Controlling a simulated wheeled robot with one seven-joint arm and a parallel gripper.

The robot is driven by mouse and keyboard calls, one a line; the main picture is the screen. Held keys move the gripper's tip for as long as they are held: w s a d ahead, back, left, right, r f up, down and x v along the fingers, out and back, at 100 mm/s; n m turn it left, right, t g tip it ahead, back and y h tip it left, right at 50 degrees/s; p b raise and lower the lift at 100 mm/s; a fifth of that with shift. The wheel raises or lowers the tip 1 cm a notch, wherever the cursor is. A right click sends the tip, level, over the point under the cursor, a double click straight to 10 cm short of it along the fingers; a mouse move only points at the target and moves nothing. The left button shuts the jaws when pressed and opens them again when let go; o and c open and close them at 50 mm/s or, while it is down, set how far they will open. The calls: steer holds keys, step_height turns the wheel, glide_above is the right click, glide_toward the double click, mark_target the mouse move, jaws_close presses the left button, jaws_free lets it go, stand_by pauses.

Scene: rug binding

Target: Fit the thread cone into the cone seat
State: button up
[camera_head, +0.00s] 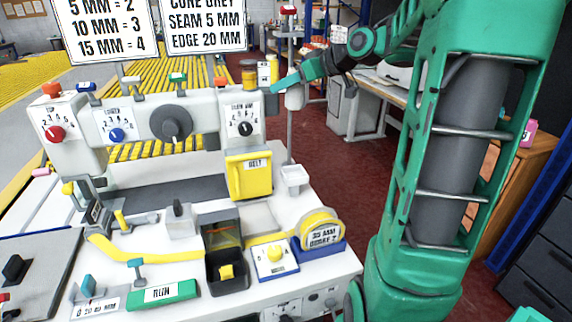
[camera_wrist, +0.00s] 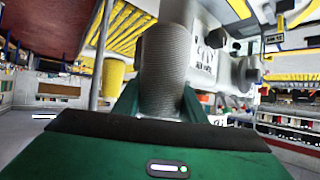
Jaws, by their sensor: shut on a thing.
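My gripper (camera_head: 288,84) is raised at the right end of the white binding machine. In the wrist view its green fingers (camera_wrist: 165,105) are shut on a grey thread cone (camera_wrist: 164,68), with ribbed sides, which stands roughly upright between them. In the head view the pale grey thread cone (camera_head: 295,99) shows just below the fingers, clear of the table. I cannot identify the cone seat for certain. A small white open holder (camera_head: 293,177) stands below the cone at the machine's right end, near a thin vertical post (camera_head: 289,135).
A yellow spool (camera_head: 249,75) and another yellow-and-white one (camera_head: 268,71) stand on the machine top, left of my gripper. A yellow BELT box (camera_head: 248,176) hangs on the machine's right front. A tape roll (camera_head: 320,228) sits on the table's right. Red floor lies open beyond.

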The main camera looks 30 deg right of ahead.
step_height(320, 180, down, 24)
steer(key=shift+r, duration=0.1)
stand_by(0.5)
steer(key=o, duration=0.9)
steer(key=v, duration=1.2)
steer(key=shift+s, duration=0.1)
